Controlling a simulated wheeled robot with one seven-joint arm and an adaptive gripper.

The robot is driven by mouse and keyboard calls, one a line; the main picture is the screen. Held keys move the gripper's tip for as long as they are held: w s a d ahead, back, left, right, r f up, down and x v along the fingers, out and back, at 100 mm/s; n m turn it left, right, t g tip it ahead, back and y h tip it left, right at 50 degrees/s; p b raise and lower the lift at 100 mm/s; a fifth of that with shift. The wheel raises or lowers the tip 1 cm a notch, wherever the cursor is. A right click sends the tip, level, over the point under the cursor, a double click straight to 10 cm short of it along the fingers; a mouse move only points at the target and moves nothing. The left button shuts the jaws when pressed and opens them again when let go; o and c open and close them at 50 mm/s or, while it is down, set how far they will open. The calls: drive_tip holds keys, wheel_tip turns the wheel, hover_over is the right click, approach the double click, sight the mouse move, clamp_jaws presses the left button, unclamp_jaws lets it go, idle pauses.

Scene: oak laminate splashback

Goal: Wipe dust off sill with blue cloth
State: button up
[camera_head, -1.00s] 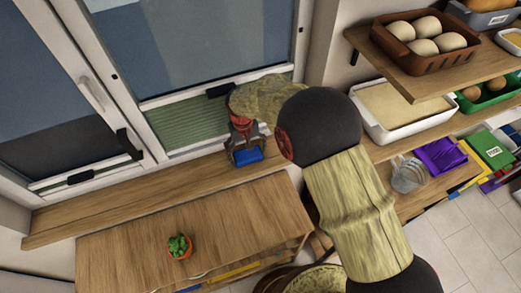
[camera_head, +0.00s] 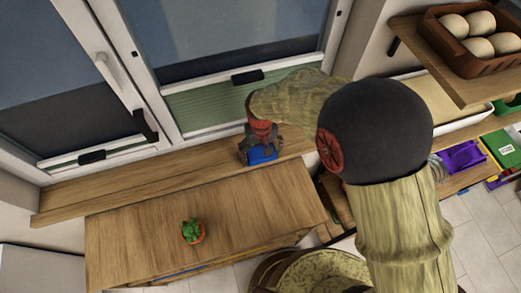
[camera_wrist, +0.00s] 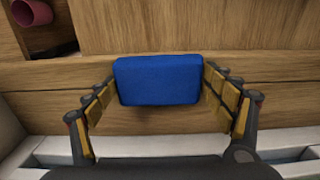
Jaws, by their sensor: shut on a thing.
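The blue cloth (camera_head: 262,154) is a folded, block-like pad held in my gripper (camera_head: 259,148). The wrist view shows the cloth (camera_wrist: 158,80) between the two yellow-padded fingers of my gripper (camera_wrist: 160,84), which are shut on it from both sides. The wooden sill (camera_head: 120,191) runs below the window. The cloth is at the right part of the sill, near its front edge. I cannot tell whether it touches the surface. I can make out no dust on the sill. My arm covers the sill's right end.
A small potted plant (camera_head: 192,232) stands on the wooden cabinet top (camera_head: 130,225) in front of the sill. The window handle (camera_head: 147,126) sticks out above the sill. Shelves with a brown crate (camera_head: 458,58) are at the right. The sill's left stretch is clear.

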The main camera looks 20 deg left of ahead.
drive_tip(key=shift+s+a+f, duration=0.15)
drive_tip(key=shift+s+a, duration=0.15)
drive_tip(key=shift+a, duration=0.3)
drive_tip(key=shift+w+a+f, duration=0.1)
drive_tip(key=shift+w+a, duration=0.55)
drive_tip(key=shift+w, duration=0.15)
drive_tip(key=shift+w+a+f, duration=0.1)
drive_tip(key=shift+w+a, duration=0.5)
drive_tip(key=shift+w, duration=0.2)
drive_tip(key=shift+w+a+r+b, duration=0.3)
drive_tip(key=shift+w+a+b, duration=0.05)
drive_tip(key=shift+a+r, duration=0.3)
drive_tip(key=shift+r, duration=0.2)
drive_tip(key=shift+d, duration=0.1)
drive_tip(key=shift+r, duration=0.1)
wheel_tip(320, 180, up, 8)
drive_tip(key=p, duration=0.3)
drive_tip(key=shift+f, duration=0.25)
drive_tip(key=shift+w+d, duration=0.1)
